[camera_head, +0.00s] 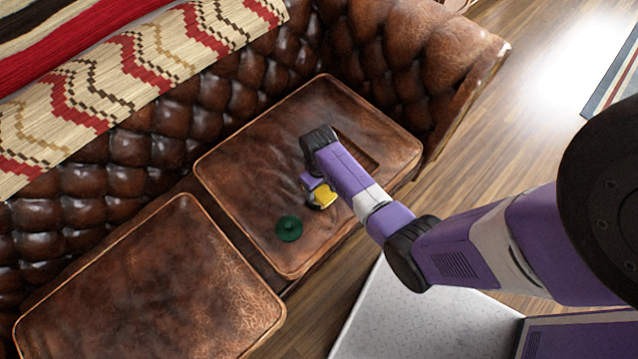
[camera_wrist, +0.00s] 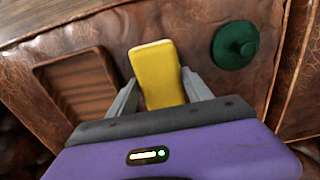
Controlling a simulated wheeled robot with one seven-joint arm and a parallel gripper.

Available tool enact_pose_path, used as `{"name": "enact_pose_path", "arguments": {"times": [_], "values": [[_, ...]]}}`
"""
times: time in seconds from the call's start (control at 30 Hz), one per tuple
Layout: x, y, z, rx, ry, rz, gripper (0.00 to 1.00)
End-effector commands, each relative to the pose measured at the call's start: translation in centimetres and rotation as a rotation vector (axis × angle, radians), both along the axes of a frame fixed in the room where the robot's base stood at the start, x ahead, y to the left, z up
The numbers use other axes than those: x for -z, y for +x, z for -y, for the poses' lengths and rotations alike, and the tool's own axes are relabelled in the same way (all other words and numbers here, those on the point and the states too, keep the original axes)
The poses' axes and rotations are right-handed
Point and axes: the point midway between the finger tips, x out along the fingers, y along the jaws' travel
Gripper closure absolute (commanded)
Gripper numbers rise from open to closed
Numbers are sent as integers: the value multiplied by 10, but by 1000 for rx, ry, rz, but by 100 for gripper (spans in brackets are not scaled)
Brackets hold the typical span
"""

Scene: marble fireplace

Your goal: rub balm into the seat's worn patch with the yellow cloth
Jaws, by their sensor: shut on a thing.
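My gripper (camera_wrist: 158,82) is shut on the yellow cloth (camera_wrist: 157,66), a folded, block-like piece that sticks out past the fingertips in the wrist view. In the head view the cloth (camera_head: 325,194) is over the right seat cushion (camera_head: 250,150), partly hidden by my arm; I cannot tell whether it touches the leather. A dark green round pot (camera_head: 289,228) with a knob on top rests on the cushion, near the cloth; it also shows at the right of the wrist view (camera_wrist: 234,45). No worn patch stands out clearly from the cushion's mottled brown leather.
A brown, wood-grained rectangle with a raised rim (camera_wrist: 76,82), like a shallow tray, lies left of the cloth in the wrist view. The sofa's tufted backrest (camera_head: 170,115) rises behind. The left cushion (camera_head: 150,290) is bare. A striped throw (camera_head: 130,80) covers the back.

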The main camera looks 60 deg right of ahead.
Motion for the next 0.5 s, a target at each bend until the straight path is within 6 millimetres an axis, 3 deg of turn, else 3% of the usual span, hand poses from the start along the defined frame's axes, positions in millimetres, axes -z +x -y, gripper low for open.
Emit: {"name": "enact_pose_path", "arguments": {"times": [0.5], "values": [[-41,0,0,-1,0,0,74]]}}
